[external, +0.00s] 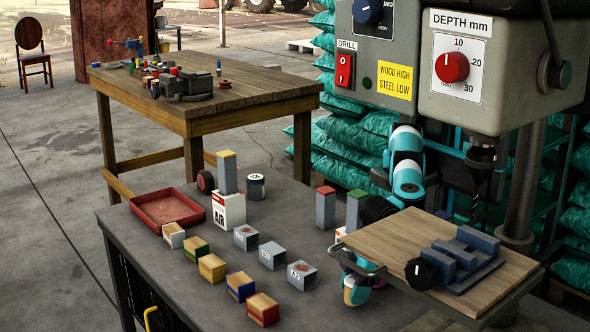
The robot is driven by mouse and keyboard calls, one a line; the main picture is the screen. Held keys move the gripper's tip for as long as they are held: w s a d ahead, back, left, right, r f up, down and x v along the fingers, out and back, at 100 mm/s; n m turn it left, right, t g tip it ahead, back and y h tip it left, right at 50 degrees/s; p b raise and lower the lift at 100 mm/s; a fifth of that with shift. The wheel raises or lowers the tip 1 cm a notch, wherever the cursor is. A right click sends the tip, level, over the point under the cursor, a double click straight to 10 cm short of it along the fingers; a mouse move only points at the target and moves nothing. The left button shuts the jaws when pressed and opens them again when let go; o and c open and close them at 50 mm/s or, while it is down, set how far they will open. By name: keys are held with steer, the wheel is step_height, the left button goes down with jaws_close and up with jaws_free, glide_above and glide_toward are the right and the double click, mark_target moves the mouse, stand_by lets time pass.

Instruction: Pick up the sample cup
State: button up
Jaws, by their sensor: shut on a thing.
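My gripper (357,285) shows below the left edge of the drill's wooden board, partly hidden by the board and its metal frame. It is shut on a small pale tan thing, which looks like the sample cup (350,291); its shape is hard to make out at this size. It is low, close to the dark bench top, and I cannot tell whether it touches the bench. My teal and white arm comes down behind the board from beside the drill.
The wooden board (400,250) with a blue vise (462,258) overhangs my gripper. Left of it are labelled grey blocks (301,276), coloured wooden blocks (263,309), and upright red-topped (325,208) and green-topped (355,209) blocks. A red tray (167,209) lies at the bench's far left.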

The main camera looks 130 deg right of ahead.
step_height(320, 180, up, 19)
steer(key=p, duration=1.6)
